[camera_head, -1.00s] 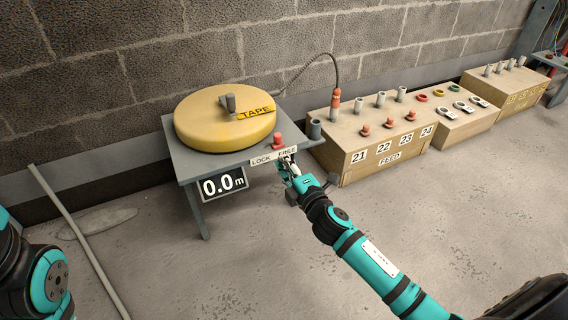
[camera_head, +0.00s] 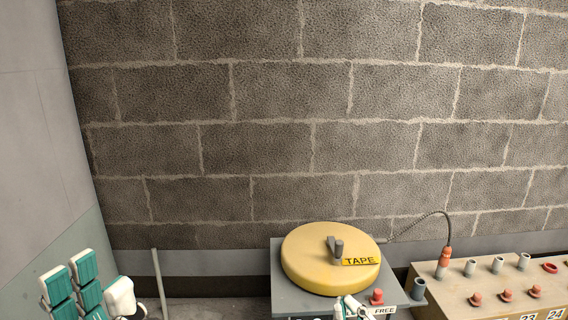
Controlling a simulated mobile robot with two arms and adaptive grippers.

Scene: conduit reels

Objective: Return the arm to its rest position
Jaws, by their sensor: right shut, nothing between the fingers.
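My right gripper (camera_head: 348,307) shows only as small white parts at the bottom edge, in front of the grey stand (camera_head: 287,289) and beside its FREE label (camera_head: 384,310). It is shut and empty, and most of its arm is out of frame. My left gripper (camera_head: 80,288) is at the lower left, with teal and white parts pointing up. It is cut off by the bottom edge, and I cannot tell whether it is open. The yellow TAPE reel (camera_head: 318,260) lies on the stand. A red peg (camera_head: 377,297) stands at the stand's right front, near the FREE label.
A wooden box (camera_head: 463,303) with grey and red pegs stands to the right. A cable (camera_head: 425,222) runs to an orange plug (camera_head: 447,257) on it. A pale pole (camera_head: 159,282) stands between my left gripper and the stand. A block wall (camera_head: 270,120) closes the back.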

